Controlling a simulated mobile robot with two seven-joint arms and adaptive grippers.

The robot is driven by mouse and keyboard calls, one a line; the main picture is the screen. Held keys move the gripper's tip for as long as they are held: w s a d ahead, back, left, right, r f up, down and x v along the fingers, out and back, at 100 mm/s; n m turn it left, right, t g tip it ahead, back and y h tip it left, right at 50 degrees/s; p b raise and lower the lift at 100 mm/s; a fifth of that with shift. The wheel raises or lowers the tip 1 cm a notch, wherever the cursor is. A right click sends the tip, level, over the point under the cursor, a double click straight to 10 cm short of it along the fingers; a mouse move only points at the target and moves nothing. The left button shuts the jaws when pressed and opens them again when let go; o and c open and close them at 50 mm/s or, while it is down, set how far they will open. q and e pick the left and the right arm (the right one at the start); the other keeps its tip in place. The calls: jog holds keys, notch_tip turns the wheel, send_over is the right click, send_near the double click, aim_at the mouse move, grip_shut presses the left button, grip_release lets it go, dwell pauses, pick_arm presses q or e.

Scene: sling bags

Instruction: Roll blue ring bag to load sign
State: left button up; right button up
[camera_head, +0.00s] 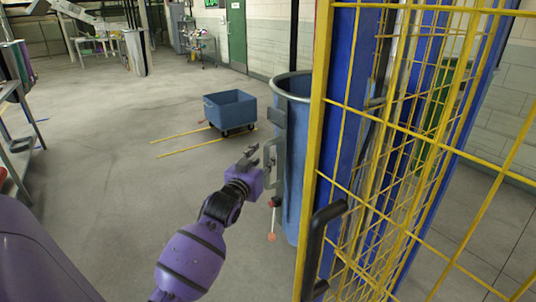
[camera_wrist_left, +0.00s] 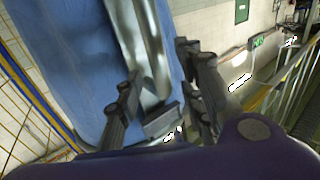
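The blue ring bag (camera_head: 293,180) is a tall blue bag hanging from a grey metal ring, right of centre in the head view. Its right side is hidden behind the yellow mesh frame. A grey metal handle (camera_head: 273,165) is on its left side. My left gripper (camera_head: 256,160) is at this handle. In the left wrist view, the fingers (camera_wrist_left: 160,92) stand apart on either side of a grey metal bar, with the blue bag (camera_wrist_left: 65,55) behind. Firm contact with the bar does not show. My right gripper is out of view. I cannot make out a load sign.
A yellow mesh frame (camera_head: 318,130) with blue panels stands close on the right. A low blue cart (camera_head: 230,108) is on the floor beyond, near yellow floor lines (camera_head: 205,145). Shelving (camera_head: 18,130) stands at the left. The floor between is mostly clear.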

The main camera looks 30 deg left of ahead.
aim_at(265, 156)
pick_arm(q)
jog(key=shift+w+a, duration=0.15)
jog(key=shift+w, duration=0.65)
jog(key=shift+w+a, duration=0.15)
jog(key=shift+w, duration=0.6)
jog(key=shift+f, duration=0.1)
grip_shut()
